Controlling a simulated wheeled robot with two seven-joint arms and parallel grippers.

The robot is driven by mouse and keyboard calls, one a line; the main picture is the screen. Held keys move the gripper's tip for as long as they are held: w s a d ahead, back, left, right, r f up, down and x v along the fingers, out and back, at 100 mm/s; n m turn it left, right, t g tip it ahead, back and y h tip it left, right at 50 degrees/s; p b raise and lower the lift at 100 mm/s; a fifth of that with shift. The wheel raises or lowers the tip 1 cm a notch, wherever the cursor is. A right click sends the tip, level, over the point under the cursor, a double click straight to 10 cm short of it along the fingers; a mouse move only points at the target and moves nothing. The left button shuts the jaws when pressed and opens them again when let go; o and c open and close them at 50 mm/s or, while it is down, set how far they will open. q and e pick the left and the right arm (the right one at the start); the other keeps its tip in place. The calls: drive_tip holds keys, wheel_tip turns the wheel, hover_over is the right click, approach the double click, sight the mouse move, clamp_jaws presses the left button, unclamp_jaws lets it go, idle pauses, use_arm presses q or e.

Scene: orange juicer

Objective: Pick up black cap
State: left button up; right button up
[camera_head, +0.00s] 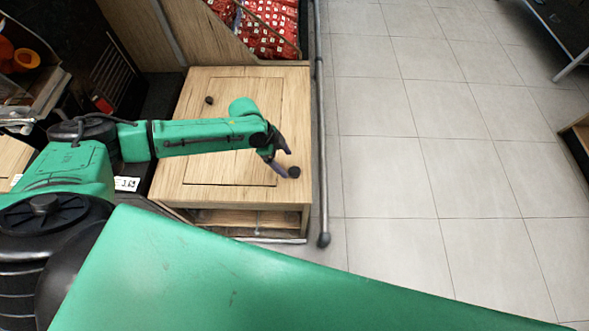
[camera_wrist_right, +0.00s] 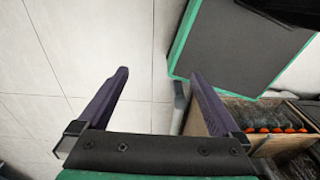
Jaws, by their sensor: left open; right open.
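A small round black cap (camera_head: 294,172) lies on the wooden cabinet top (camera_head: 225,186), near its front right corner. My left gripper (camera_head: 287,164) is open above the cabinet top, its fingertips close beside the cap. I cannot tell whether a finger touches the cap. My right gripper (camera_wrist_right: 160,72) shows in the right wrist view, open and empty over the tiled floor. The black cap does not show in the right wrist view.
A small dark object (camera_head: 209,100) lies at the cabinet top's back left. A metal rail (camera_head: 322,150) runs along the cabinet's right side. Red packages (camera_head: 268,30) fill a bin behind. A wooden crate (camera_wrist_right: 275,118) shows in the wrist view.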

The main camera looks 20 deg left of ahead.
sight(294, 171)
use_arm(q)
drive_tip(key=x, duration=0.4)
drive_tip(key=w+p+x, duration=0.1)
drive_tip(key=x, duration=0.1)
drive_tip(key=shift+a+f, duration=0.15)
drive_tip(key=shift+a, duration=0.1)
drive_tip(key=shift+s+d+f, duration=0.1)
drive_tip(key=shift+d+f, duration=0.05)
drive_tip(key=shift+f, duration=0.25)
drive_tip(key=c, duration=1.3)
clamp_jaws()
use_arm(e)
drive_tip(key=w, duration=0.1)
drive_tip(key=w+r, duration=0.1)
drive_tip(key=shift+w+d, duration=0.2)
drive_tip(key=shift+w, duration=0.15)
